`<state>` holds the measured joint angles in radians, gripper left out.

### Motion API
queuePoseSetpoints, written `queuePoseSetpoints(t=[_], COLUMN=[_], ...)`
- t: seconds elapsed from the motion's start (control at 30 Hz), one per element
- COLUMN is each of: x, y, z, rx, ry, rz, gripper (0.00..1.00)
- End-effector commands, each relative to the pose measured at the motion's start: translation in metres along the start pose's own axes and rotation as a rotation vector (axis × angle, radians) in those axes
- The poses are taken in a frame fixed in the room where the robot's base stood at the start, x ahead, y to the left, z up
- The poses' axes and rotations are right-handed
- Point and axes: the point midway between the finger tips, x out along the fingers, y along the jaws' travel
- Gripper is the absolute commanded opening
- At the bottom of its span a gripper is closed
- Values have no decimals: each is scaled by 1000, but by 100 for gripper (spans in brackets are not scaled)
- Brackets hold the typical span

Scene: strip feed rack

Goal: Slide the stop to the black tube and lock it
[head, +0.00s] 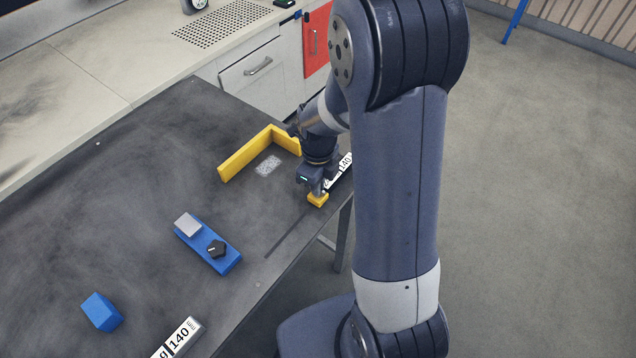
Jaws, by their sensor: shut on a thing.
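My gripper (316,190) points down near the right edge of the dark table and is shut on a small yellow block (317,200). The fingers hide part of the block. I cannot tell which part is the stop. I cannot make out a black tube; my arm covers part of the view.
A yellow L-shaped fence (240,161) stands behind my gripper, with a speckled grey patch (268,166) by it. A blue block (101,312) and a "140" label plate (180,338) are at the near left. A dark groove (288,234) runs near the table's right edge. The table's left is clear.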

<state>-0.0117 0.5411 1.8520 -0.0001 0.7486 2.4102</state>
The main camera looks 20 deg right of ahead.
Motion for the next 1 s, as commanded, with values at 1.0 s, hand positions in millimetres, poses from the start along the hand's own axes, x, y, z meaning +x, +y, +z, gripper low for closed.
queuePoseSetpoints(t=[1.0], x=[-3], y=[0], z=[0], rx=[10], ry=[-1], rz=[-1], gripper=[29])
